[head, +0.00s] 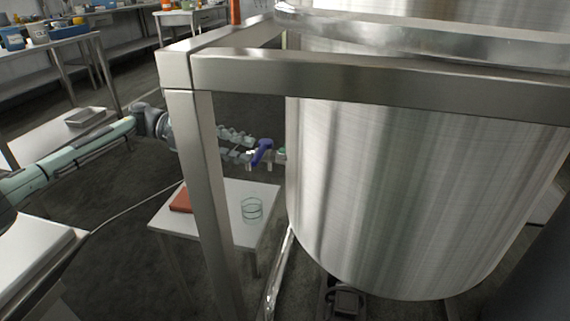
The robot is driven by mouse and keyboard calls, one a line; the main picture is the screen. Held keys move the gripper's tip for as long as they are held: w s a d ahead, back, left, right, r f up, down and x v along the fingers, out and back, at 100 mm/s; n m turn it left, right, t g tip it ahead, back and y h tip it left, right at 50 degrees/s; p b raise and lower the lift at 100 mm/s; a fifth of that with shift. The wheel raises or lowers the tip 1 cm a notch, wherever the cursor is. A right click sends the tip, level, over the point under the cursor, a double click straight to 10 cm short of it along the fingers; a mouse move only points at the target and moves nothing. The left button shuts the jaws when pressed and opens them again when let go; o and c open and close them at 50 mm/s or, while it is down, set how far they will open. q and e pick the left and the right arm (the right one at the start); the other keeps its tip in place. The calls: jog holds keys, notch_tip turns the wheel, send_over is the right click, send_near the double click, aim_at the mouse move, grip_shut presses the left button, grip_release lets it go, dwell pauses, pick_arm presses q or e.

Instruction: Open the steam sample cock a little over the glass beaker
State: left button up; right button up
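The steam sample cock (280,154) sticks out to the left from the lower side of the big steel tank. Its blue lever handle (262,150) is tilted. The clear glass beaker (252,208) stands upright on a small white table (243,238) below the cock. My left gripper (250,148) reaches in from the left, behind the steel frame post, which hides part of it. Its two fingers are apart, with the tips close to the blue handle; I cannot tell whether they touch it. My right gripper is not in view.
The steel frame post (205,190) and crossbar (380,78) stand in front of my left wrist and the tank (420,190). A red-brown block (181,200) lies on the small table left of the beaker. Benches with containers stand at the back left.

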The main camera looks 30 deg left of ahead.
pick_arm(q)
jog(key=x, duration=0.8)
jog(key=shift+s+d+f+p, duration=0.1)
jog(key=shift+s+d+p, duration=0.2)
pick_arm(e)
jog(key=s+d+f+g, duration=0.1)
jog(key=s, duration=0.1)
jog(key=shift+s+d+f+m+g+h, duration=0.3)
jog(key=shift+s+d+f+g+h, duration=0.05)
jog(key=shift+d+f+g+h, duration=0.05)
pick_arm(q)
grip_shut()
